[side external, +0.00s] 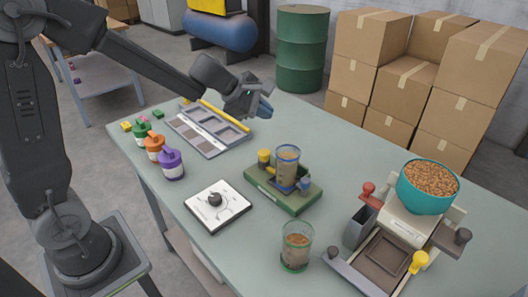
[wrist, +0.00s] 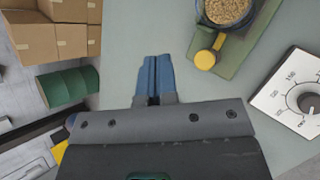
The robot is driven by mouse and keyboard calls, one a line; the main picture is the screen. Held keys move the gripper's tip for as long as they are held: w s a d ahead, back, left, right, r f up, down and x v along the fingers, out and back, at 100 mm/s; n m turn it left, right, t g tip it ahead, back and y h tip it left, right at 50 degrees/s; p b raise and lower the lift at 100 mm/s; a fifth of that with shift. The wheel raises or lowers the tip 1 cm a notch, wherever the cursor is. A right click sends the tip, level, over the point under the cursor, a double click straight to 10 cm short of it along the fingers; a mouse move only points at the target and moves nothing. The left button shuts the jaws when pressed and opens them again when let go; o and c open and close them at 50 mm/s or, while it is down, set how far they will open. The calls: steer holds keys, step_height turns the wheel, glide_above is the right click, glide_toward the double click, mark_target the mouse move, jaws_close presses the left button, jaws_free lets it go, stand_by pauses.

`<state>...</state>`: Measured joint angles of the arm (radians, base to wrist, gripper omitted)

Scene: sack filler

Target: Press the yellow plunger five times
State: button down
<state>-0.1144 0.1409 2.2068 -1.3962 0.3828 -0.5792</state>
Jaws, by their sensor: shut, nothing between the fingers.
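A yellow plunger (side external: 264,156) with a round cap stands on a green base (side external: 275,193) near the table's middle, beside a blue-rimmed clear cup (side external: 287,165) of grain. In the wrist view, the yellow plunger (wrist: 205,60) is right of my fingers, with the cup (wrist: 228,10) above it. My gripper (side external: 264,110) is shut and empty, above the table behind the plunger and apart from it. Its blue fingers (wrist: 155,62) lie together over bare table in the wrist view. Another yellow knob (side external: 419,261) is on the machine at the right front.
A white dial plate (side external: 217,206) lies left of the green base. A grain cup (side external: 296,246) stands in front. A teal bowl (side external: 430,180) of grain tops the machine at right. A compartment tray (side external: 205,130) and several pump bottles (side external: 171,163) are at left.

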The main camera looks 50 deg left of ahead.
mark_target(264, 153)
steer(key=shift+f, duration=0.1)
steer(key=shift+f, duration=4.35)
steer(key=shift+f, duration=0.15)
steer(key=shift+f, duration=0.25)
steer(key=shift+f, duration=0.75)
steer(key=shift+r, duration=1.15)
steer(key=shift+r, duration=2.55)
